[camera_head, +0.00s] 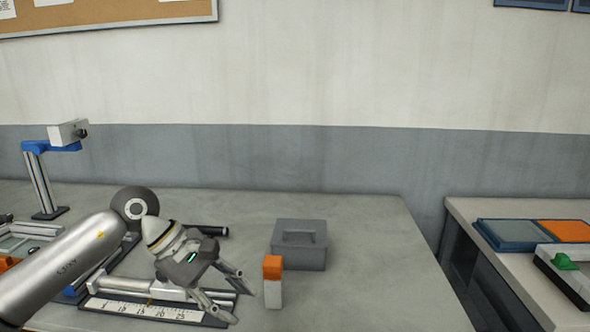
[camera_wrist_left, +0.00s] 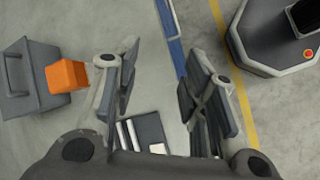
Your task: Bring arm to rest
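My left arm comes in from the left in the head view, over the grey table (camera_head: 375,285). Its gripper (camera_head: 240,300) hangs above the table, to the left of a small white block with an orange top (camera_head: 273,283). In the left wrist view the left gripper (camera_wrist_left: 165,90) has its two fingers wide apart with nothing between them. The orange-topped block (camera_wrist_left: 68,76) shows there to the left of the fingers, apart from the gap between them. My right gripper is in neither view.
A grey box with a handle (camera_head: 299,246) stands behind the orange-topped block. A ruler-marked device (camera_head: 150,311) lies under my left arm. A camera on a post (camera_head: 45,180) stands at the back left. The table's right part is clear. A second table (camera_head: 480,212) holds trays.

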